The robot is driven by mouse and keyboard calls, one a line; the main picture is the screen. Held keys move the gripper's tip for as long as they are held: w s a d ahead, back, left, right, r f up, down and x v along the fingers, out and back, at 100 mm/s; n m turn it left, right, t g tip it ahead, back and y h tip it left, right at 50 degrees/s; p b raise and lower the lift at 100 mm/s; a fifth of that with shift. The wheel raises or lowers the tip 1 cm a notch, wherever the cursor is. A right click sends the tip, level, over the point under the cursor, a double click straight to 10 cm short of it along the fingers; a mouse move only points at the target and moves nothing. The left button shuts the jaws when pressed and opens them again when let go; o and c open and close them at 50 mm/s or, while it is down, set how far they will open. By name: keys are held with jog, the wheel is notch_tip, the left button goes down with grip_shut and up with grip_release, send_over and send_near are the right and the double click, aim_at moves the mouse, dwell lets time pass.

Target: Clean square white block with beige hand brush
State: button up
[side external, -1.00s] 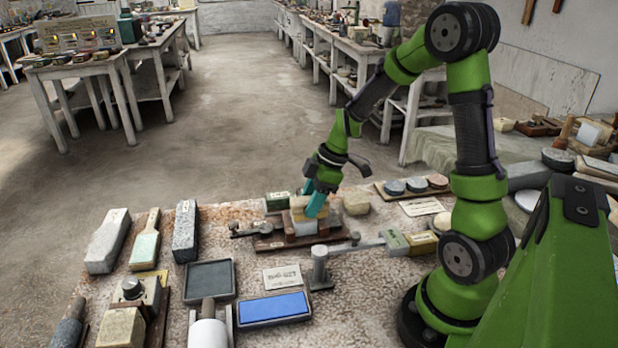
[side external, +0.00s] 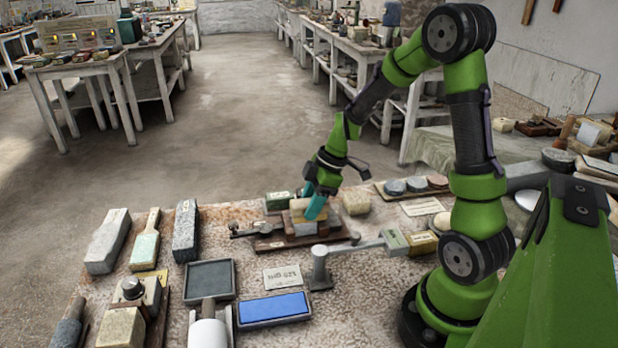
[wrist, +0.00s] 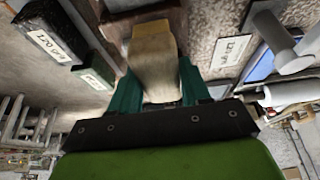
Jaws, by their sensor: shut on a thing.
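My gripper (side external: 312,202) has teal fingers and is shut on the beige hand brush (side external: 299,205). In the wrist view the brush (wrist: 152,55) sits between the two teal fingers. The square white block (side external: 304,228) is under the brush, in a dark reddish-brown wooden holder (side external: 271,243) on the table. The brush appears to rest on top of the block; the contact itself is too small to make out. In the wrist view the brush and gripper hide most of the block.
A green box (side external: 277,201) stands behind the holder and a pale block (side external: 356,202) to its right. A metal post with an arm (side external: 320,265) stands in front. Grey and blue trays (side external: 272,308) and long stones (side external: 108,241) lie at the front and left.

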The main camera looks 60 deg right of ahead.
jog(key=shift+w+a, duration=0.75)
jog(key=shift+s+d, duration=1.55)
jog(key=shift+s, duration=0.05)
dwell(1.2)
jog(key=shift+w+a+r, duration=0.7)
jog(key=shift+w+a, duration=0.1)
jog(key=shift+w, duration=0.05)
jog(key=shift+r, duration=0.1)
jog(key=shift+r, duration=1.2)
